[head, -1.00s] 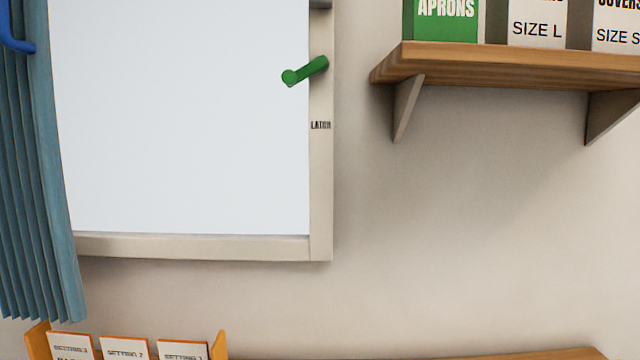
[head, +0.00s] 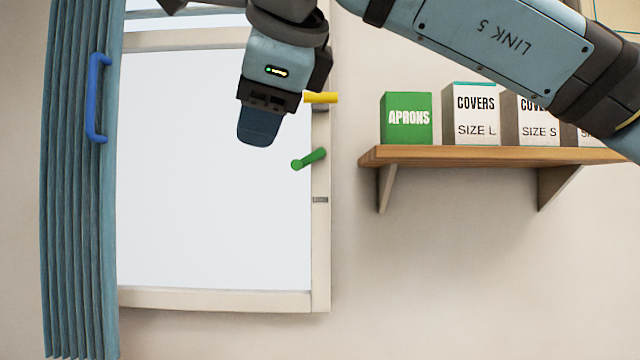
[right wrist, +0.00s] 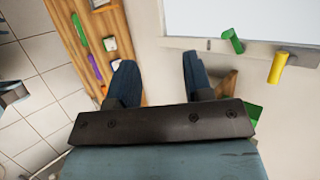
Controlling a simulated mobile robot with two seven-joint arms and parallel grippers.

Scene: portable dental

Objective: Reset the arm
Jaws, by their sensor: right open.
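My right arm comes in from the upper right of the head view, in front of the wall. My right gripper (head: 259,128) points down in front of the upper right part of the white window pane (head: 200,220). In the right wrist view its two fingers (right wrist: 158,80) are apart, with nothing between them. A green handle (head: 309,159) on the window frame is just below and right of the gripper, apart from it in the picture. A yellow handle (head: 322,98) shows right beside the gripper, its left end near or behind it. My left gripper is not in view.
A wooden shelf (head: 470,155) on the right holds a green aprons box (head: 406,119) and several white covers boxes (head: 476,115), below my arm link. A blue curtain (head: 75,220) with a blue handle (head: 97,98) hangs at left. The wall below the shelf is clear.

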